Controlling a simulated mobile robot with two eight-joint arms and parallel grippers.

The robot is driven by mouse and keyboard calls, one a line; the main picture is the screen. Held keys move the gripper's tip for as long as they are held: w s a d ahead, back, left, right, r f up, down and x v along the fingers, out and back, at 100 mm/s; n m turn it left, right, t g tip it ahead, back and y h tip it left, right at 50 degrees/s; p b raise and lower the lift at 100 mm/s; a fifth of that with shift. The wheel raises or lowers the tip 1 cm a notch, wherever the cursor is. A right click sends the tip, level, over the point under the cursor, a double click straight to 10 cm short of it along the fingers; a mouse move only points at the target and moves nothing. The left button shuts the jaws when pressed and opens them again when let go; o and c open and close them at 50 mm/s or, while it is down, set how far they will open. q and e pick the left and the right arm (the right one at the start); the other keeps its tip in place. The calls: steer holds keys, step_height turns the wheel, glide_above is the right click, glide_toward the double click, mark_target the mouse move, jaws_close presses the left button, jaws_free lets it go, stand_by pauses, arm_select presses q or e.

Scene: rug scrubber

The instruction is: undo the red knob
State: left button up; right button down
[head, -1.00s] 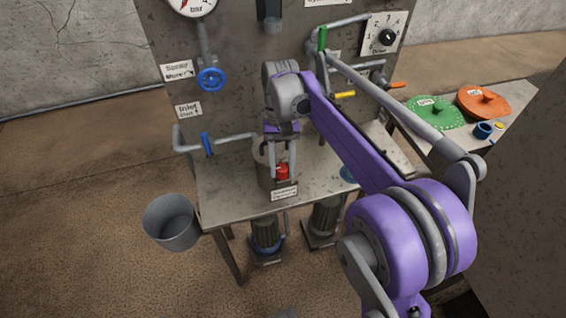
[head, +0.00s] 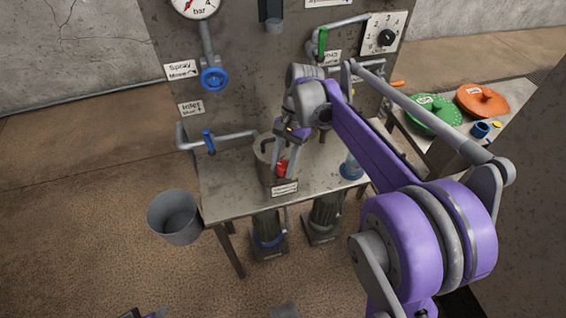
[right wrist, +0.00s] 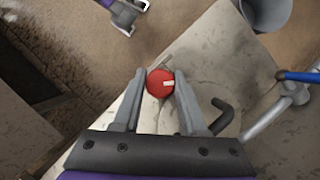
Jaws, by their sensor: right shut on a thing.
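The red knob (head: 281,167) sits on the front of a grey cylindrical canister (head: 264,149) that stands on the metal bench and bears a label. My right gripper (head: 284,163) reaches down to the knob from above, tilted. In the right wrist view its fingers (right wrist: 160,80) lie on both sides of the knob, shut on it. At the top of that view, part of my left gripper (right wrist: 128,14) shows; its finger gap is unclear.
The bench (head: 225,192) carries a blue-based container (head: 351,168) at right. Behind stands a panel with a blue valve wheel (head: 214,79), pipes and a dial (head: 387,38). A bucket (head: 174,216) stands on the floor at left. Green (head: 434,115) and orange (head: 482,100) discs lie on a side table.

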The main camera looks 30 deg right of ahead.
stand_by(0.4)
steer(key=shift+c, duration=2.2)
jaws_free()
arm_select(q)
steer(key=shift+f, duration=0.1)
